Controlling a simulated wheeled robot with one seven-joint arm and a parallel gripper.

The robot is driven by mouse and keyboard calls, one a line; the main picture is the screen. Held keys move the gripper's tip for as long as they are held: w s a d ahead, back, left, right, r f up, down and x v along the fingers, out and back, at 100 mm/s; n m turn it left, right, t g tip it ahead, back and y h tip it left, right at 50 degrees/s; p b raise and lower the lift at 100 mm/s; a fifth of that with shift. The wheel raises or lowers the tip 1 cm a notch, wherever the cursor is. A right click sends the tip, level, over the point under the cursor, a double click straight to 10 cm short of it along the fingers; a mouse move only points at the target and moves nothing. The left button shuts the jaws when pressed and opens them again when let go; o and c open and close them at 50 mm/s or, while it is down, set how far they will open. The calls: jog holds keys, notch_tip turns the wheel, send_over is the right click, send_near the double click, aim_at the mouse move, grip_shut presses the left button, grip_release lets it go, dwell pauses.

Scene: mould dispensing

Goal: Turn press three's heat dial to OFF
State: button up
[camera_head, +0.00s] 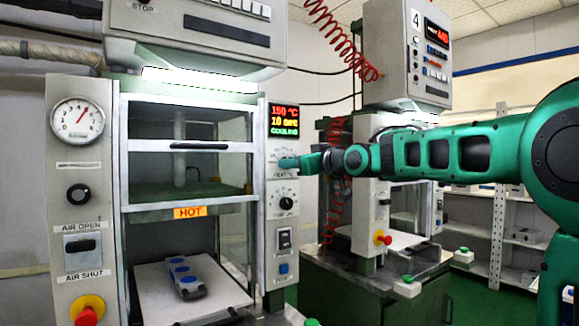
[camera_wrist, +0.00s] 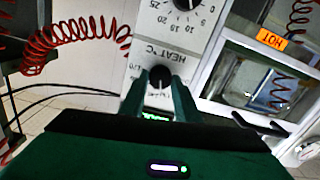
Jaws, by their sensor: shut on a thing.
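The near press has a narrow control panel (camera_head: 280,235) on its right side. Its black heat dial (camera_wrist: 160,79), beside the label "HEAT °C", shows in the wrist view. My gripper (camera_wrist: 160,74) is shut on this dial, with one green finger on each side. In the head view my gripper (camera_head: 287,163) reaches in from the right and covers the dial. The dial's pointer setting cannot be read. The display (camera_head: 285,121) above reads 150 °C, 10 sec and COOLING.
A second black dial (camera_head: 286,203) sits below the heat dial, with a switch (camera_head: 284,238) under it. An orange HOT sign (camera_head: 190,212) is on the press front. A blue-grey mould (camera_head: 184,275) lies on the lower plate. Press 4 (camera_head: 415,50) stands behind my arm.

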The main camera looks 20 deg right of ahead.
jog(key=shift+s+a+f+n+h, duration=0.1)
jog(key=shift+n+h, duration=0.1)
jog(key=shift+n, duration=3.25)
jog(key=shift+a+f+n+h, duration=0.1)
jog(key=shift+n+h, duration=0.1)
jog(key=shift+n, duration=3.25)
jog(key=o, duration=1)
jog(key=shift+r, duration=0.1)
jog(key=shift+o, duration=0.2)
jog(key=v, duration=1)
jog(key=shift+s, duration=0.35)
jog(key=shift+d, duration=0.15)
